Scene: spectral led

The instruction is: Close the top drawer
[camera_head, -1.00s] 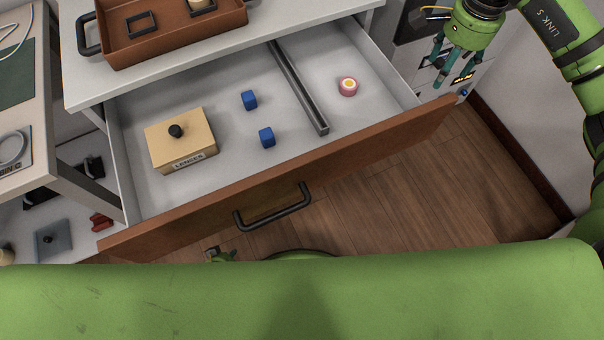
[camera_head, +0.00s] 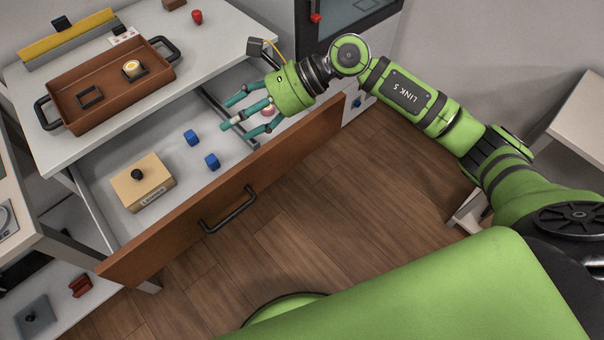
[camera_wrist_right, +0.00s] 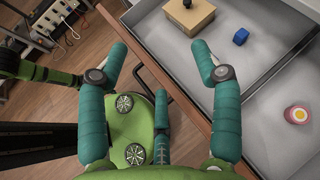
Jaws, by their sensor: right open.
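The top drawer (camera_head: 283,141) is pulled out, with a brown wooden front and a black bar handle (camera_head: 229,211). It holds a tan box labelled LENSES (camera_head: 150,189), two blue cubes (camera_head: 191,138) and a pink round piece with a yellow centre, partly hidden behind my fingers in the head view but clear in the wrist view (camera_wrist_right: 297,114). My right gripper (camera_head: 235,112) is open and empty, its teal fingers above the right part of the drawer in the head view. In the wrist view the drawer front passes between and below the fingers. My left gripper is not identifiable.
A brown tray (camera_head: 115,97) with black handles stands on the white cabinet top (camera_head: 190,45) above the drawer. A grey divider (camera_head: 215,103) runs inside the drawer. Wooden floor (camera_head: 330,190) is clear in front. A lower shelf (camera_head: 62,300) is at the lower left.

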